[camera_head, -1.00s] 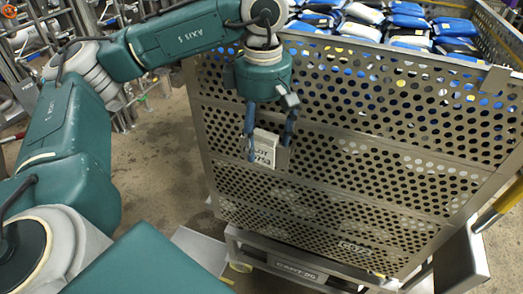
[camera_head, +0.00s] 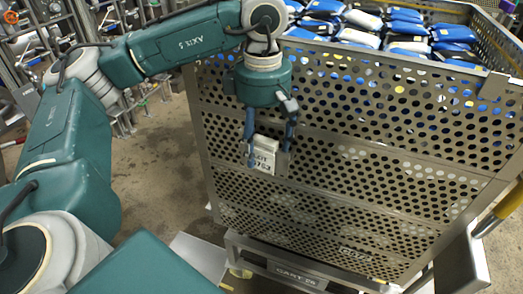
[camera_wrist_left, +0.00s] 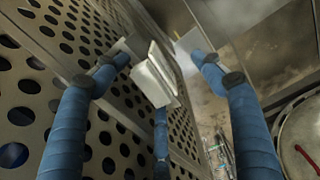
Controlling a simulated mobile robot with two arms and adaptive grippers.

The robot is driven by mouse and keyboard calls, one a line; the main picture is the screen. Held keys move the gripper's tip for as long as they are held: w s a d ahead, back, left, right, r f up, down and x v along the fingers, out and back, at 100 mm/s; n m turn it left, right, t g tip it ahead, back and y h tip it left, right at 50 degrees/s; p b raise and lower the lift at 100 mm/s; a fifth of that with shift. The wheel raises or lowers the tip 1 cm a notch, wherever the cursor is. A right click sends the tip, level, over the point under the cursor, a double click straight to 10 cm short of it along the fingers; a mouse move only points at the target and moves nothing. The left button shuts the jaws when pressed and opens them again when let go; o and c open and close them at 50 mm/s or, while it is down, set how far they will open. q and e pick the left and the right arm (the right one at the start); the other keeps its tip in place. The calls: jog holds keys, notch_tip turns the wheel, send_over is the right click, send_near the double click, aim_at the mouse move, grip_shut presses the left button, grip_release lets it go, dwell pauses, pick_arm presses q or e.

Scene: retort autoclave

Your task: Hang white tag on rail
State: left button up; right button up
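My left gripper (camera_head: 268,158) points down in front of the perforated metal basket wall, with blue fingers around the small white tag (camera_head: 264,157). The tag has dark lettering on the face towards the head camera. In the left wrist view the tag (camera_wrist_left: 157,78) sits between the fingers, with the lower finger close to it and the grey fingertip pads to its left and right. A gap shows beside the right pad; I cannot tell whether the fingers grip the tag. No separate rail can be made out behind the tag. My right gripper is not in view.
The large perforated basket (camera_head: 345,190) fills the middle and right and holds several blue and white pouches (camera_head: 405,28). It stands on a cart (camera_head: 298,276) with a label. A yellow handle (camera_head: 500,208) is at the right. Open floor (camera_head: 160,150) lies left of the basket.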

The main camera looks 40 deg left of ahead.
aim_at(262, 149)
pick_arm(q)
jog(key=shift+a+f, duration=0.1)
jog(key=shift+f, duration=0.1)
jog(key=shift+w+r+p, duration=0.15)
jog(key=shift+r+p, duration=0.3)
jog(key=shift+r, duration=0.35)
jog(key=shift+w+r+p, duration=0.1)
jog(key=shift+r+p, duration=0.35)
jog(key=shift+r, duration=0.3)
jog(key=shift+r+p, duration=0.6)
jog(key=shift+r, duration=0.4)
jog(key=shift+s, duration=0.3)
jog(key=shift+s+d+r+b, duration=0.1)
jog(key=shift+s+r, duration=0.05)
jog(key=shift+s, duration=0.8)
jog(key=shift+s+d+r+b, duration=0.1)
jog(key=shift+s+r, duration=0.05)
jog(key=shift+s, duration=0.8)
jog(key=shift+s+d+r+b, duration=0.1)
jog(key=shift+s+r, duration=0.05)
jog(key=shift+s, duration=0.8)
